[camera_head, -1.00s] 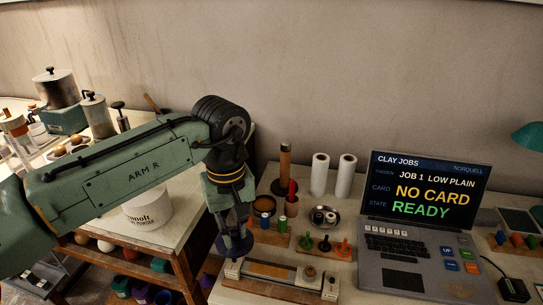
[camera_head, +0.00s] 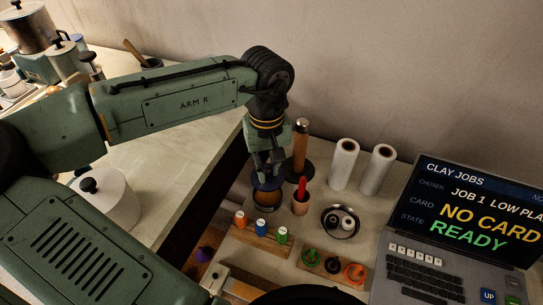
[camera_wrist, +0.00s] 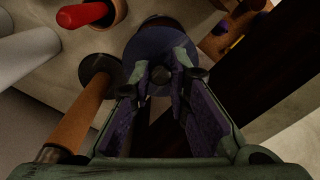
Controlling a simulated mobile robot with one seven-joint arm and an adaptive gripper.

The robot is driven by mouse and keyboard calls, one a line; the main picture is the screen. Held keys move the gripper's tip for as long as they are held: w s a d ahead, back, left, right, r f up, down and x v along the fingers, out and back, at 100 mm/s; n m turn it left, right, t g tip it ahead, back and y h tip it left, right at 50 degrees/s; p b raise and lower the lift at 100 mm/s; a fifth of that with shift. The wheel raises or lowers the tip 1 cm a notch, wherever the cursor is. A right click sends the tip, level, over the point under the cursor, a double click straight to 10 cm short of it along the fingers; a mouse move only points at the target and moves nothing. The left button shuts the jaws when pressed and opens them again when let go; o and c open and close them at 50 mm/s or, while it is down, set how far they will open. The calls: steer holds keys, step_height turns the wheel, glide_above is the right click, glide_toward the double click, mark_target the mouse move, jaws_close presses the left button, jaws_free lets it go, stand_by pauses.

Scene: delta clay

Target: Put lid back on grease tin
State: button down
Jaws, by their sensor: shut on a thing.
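My gripper (camera_head: 266,168) points down and is shut on the dark blue lid (camera_head: 267,183), gripping it by its top knob. The grease tin (camera_head: 264,201) is a small round brown tin directly below the lid in the head view; the lid hides most of its top. In the wrist view the lid (camera_wrist: 155,44) lies ahead of my fingertips (camera_wrist: 160,78) and covers nearly all of the tin. I cannot tell whether the lid touches the tin's rim.
A brown roller (camera_head: 300,145) stands upright close behind my gripper. A cup with a red tool (camera_head: 301,204) is just right of the tin. A wooden rack (camera_head: 255,237) with small coloured bottles lies in front. White rolls (camera_head: 343,165), a metal dish (camera_head: 340,222) and a laptop (camera_head: 455,235) are further right.

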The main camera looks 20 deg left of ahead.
mark_target(268, 177)
steer(key=shift+s+f+b, duration=0.2)
steer(key=shift+f+b, duration=0.25)
steer(key=shift+f, duration=0.1)
step_height(268, 177, down, 3)
steer(key=b, duration=0.3)
steer(key=shift+f, duration=0.2)
steer(key=shift+w+f+b, duration=0.1)
steer(key=shift+f+b, duration=0.45)
steer(key=shift+f, duration=0.3)
steer(key=shift+p, duration=0.45)
steer(key=shift+f, duration=0.2)
stand_by(1.5)
steer(key=c, duration=1.4)
jaws_free()
steer(key=shift+c, duration=0.2)
